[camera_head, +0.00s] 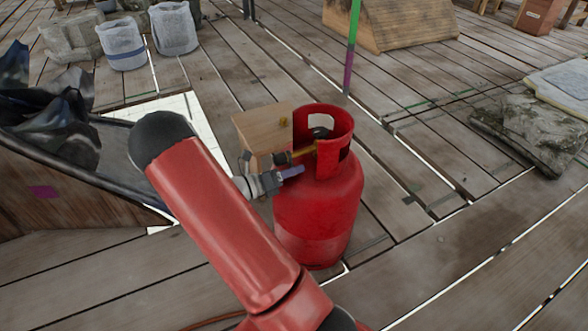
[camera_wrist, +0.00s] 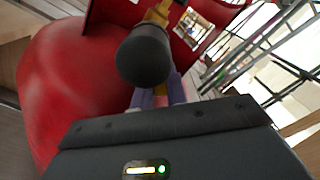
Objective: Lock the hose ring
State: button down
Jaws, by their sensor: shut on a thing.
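A red gas cylinder (camera_head: 318,208) stands upright on the deck. Its collar surrounds the valve at the top. A dark round fitting (camera_head: 281,158) with a yellow piece (camera_head: 303,153) sits at the collar's opening. In the wrist view the dark fitting (camera_wrist: 143,55) fills the upper middle and hides part of the fingers. My gripper (camera_head: 292,172) has purple fingers and reaches the cylinder's left side, just below the fitting. In the wrist view the fingers (camera_wrist: 160,96) are closed around a yellow part, which appears to be the hose ring. Its lock state cannot be seen.
A wooden box (camera_head: 262,130) stands close behind the cylinder on the left. A green and purple pole (camera_head: 351,45) rises behind it. A dark tarp-covered bench (camera_head: 60,170) is at left. Deck to the right of the cylinder is clear up to a stone slab (camera_head: 530,130).

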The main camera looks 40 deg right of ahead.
jog(key=shift+w+m, duration=0.1)
jog(key=shift+m, duration=0.2)
jog(key=c, duration=1.7)
grip_release()
